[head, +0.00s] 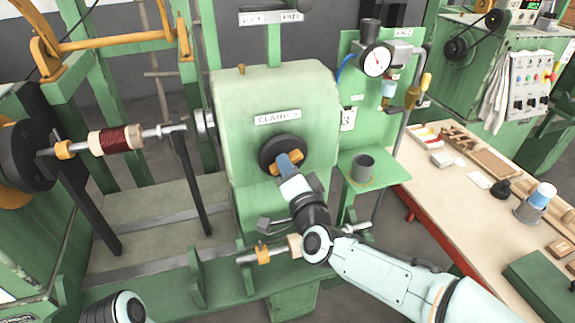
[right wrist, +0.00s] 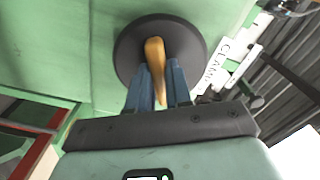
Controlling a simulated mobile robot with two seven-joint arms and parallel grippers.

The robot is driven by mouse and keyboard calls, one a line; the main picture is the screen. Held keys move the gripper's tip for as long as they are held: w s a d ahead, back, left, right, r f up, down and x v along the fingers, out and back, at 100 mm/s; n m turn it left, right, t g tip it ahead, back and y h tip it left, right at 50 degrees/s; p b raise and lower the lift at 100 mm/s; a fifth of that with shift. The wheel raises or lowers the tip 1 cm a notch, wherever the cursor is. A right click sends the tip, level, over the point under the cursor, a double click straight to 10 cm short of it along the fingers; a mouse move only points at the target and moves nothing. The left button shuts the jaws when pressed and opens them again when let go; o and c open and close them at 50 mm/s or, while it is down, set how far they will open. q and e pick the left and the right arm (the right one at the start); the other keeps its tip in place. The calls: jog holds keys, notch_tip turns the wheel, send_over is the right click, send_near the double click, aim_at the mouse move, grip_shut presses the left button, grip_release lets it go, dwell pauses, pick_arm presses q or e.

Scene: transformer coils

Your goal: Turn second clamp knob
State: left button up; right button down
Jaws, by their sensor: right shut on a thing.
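The clamp knob is a yellow-orange bar handle (head: 288,163) on a round black disc (head: 268,152), set in the front of a green machine housing (head: 235,110) under a label that begins "CLAMP" (head: 277,117). My right gripper (head: 289,161) reaches it from the lower right, with its blue fingers at the handle. In the right wrist view the handle (right wrist: 155,52) stands between the two blue fingers (right wrist: 157,85), which are shut on it. The disc (right wrist: 128,45) lies behind. Part of my left arm shows at the bottom left; its gripper is out of view.
A shaft with a dark red coil (head: 115,140) lies left of the housing. A pressure gauge (head: 376,62) and a small cup (head: 362,168) on a green shelf are to the right. A workbench (head: 440,190) with small parts stands further right.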

pick_arm(q)
jog(key=r+p, duration=0.1)
jog(key=s+r+p, duration=0.1)
jog(key=r+p, duration=0.1)
jog(key=shift+s, duration=0.15)
pick_arm(e)
jog(key=n, duration=1.2)
jog(key=shift+d+f, duration=0.1)
jog(key=shift+n, duration=0.3)
jog(key=c, duration=1)
grip_release()
jog(key=shift+c, duration=0.2)
pick_arm(q)
jog(key=shift+w+f, duration=0.2)
jog(key=shift+f, duration=0.2)
pick_arm(e)
jog(key=v, duration=1.3)
jog(key=shift+s, duration=0.15)
